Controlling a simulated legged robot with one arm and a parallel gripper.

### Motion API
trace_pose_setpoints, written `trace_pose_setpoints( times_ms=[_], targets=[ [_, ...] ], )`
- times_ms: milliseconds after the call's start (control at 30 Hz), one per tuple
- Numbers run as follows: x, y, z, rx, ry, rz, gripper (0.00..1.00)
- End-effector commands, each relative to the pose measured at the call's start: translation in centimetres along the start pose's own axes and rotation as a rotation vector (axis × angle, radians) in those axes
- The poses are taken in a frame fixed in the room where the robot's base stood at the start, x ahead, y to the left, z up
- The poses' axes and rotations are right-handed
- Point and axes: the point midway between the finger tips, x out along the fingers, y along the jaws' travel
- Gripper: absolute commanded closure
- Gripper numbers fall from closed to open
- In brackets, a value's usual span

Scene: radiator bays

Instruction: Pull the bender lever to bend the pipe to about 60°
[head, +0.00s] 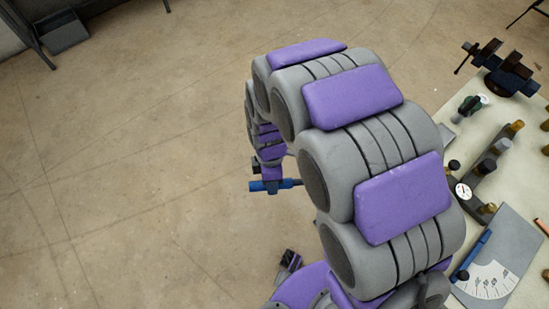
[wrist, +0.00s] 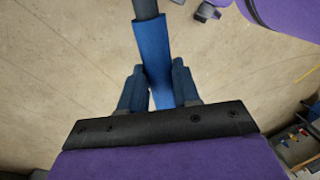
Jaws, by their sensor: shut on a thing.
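My gripper (wrist: 158,88) is shut on the bender lever's blue grip (wrist: 150,45) in the wrist view. One finger lies on each side of the grip, and a dark rod (wrist: 145,8) runs from it out of the top edge. In the head view my gripper (head: 271,186) and the blue grip (head: 290,183) show small beyond my arm, over the floor. A grey plate with a white angle scale (head: 487,282) lies on the bench at the lower right, with a blue bar (head: 472,254) across it. I cannot make out the pipe or its bend; my arm hides part of the view.
The pale workbench (head: 478,128) runs along the right side. It carries a dark vise (head: 501,70), a round gauge (head: 463,190) and several brass-coloured fittings. A dark stand (head: 62,33) is at the upper left. The floor at the left is clear.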

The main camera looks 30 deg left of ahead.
Motion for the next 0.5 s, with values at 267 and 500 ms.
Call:
trace_pose_setpoints(
  times_ms=[267,500],
  targets=[
    [0.7,-3.6,-0.6,-0.097,-0.019,-0.009,1.00],
    [0.9,-4.4,-0.6,-0.121,-0.025,-0.008,1.00]
  ],
)
